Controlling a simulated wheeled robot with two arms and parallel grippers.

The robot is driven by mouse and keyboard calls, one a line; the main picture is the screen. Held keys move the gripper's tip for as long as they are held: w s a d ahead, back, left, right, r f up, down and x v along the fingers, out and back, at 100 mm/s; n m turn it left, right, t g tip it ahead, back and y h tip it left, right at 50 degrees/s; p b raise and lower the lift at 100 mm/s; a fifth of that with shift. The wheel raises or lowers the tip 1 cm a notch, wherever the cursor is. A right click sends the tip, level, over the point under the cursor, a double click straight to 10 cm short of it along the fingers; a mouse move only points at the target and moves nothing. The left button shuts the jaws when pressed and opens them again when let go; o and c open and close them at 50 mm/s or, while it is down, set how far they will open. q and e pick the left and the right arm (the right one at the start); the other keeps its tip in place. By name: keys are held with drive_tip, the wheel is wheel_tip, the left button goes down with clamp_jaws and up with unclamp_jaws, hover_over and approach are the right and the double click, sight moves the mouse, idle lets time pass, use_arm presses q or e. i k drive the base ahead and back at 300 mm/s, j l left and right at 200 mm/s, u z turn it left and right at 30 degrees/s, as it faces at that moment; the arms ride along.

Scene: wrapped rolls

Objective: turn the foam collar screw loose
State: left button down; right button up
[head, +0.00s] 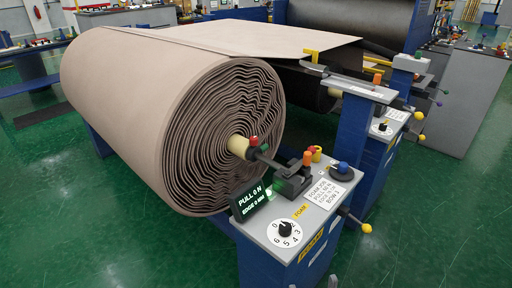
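A large beige foam roll (165,120) lies on a blue stand at the left, with its wavy layered end facing me. A pale yellow core (238,146) sticks out of its centre. A small red knob (254,141) stands on a dark collar at the core's end; I cannot tell for certain that it is the collar screw, or how tight it is. A grey bar runs from there to a dark block (291,182) on the grey console. An orange knob (307,158) stands above that block. Neither of my grippers is in view.
The grey console top (262,233) carries a black numbered dial (284,231), a blue knob (342,168) and a display (251,199) reading "PULL 0 N" and "EDGE 0 MM". A yellow-tipped lever (366,228) sticks out at its right. Green floor (440,220) is clear at the right.

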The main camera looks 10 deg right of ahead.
sight(254, 140)
drive_tip(key=i+l+u, duration=0.2)
drive_tip(key=l, duration=0.3)
drive_tip(key=l+u, duration=0.2)
drive_tip(key=l, duration=0.3)
drive_tip(key=i+l+u, duration=0.1)
drive_tip(key=l+u, duration=0.15)
drive_tip(key=l, duration=0.3)
